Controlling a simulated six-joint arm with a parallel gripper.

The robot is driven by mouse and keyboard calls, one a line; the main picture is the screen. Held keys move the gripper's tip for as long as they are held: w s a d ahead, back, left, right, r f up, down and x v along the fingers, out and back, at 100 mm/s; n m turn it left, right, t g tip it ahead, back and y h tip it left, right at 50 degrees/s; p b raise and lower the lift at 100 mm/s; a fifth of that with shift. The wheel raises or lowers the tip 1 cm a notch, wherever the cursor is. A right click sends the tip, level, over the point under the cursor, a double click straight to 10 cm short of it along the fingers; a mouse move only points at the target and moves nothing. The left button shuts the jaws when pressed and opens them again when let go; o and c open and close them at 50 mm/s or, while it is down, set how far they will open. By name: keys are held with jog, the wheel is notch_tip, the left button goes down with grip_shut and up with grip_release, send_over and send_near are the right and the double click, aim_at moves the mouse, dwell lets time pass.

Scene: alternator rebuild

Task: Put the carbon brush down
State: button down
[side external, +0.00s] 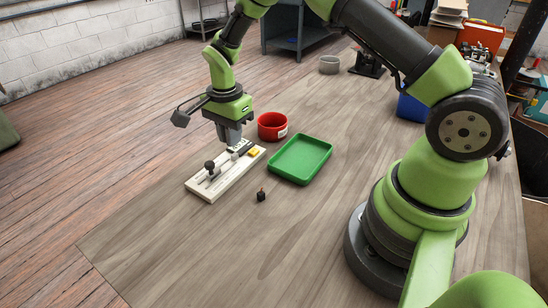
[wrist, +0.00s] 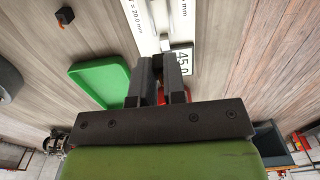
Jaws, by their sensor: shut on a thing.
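My gripper (side external: 230,138) points down over the far end of the white measuring board (side external: 225,182), by its display. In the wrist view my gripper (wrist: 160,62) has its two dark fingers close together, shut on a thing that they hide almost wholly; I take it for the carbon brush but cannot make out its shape. The board (wrist: 146,12) shows a 45.0 reading (wrist: 183,60) just past the fingertips. A small black block with an orange lead (side external: 261,196), like a carbon brush, lies on the table; it also shows in the wrist view (wrist: 65,16).
An empty green tray (side external: 300,160) lies to the right of the board. A red round container (side external: 272,127) stands right behind the gripper. A grey cup (side external: 329,65) and a blue bin (side external: 411,107) stand farther back. The table's front is mostly clear.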

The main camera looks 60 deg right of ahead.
jog(key=s+d+r, duration=0.2)
jog(key=s+d, duration=0.3)
send_over(295, 167)
notch_tip(295, 167, down, 3)
jog(key=shift+f, duration=2.55)
jog(key=shift+f, duration=0.2)
jog(key=c, duration=1.2)
grip_release()
jog(key=shift+r, duration=0.1)
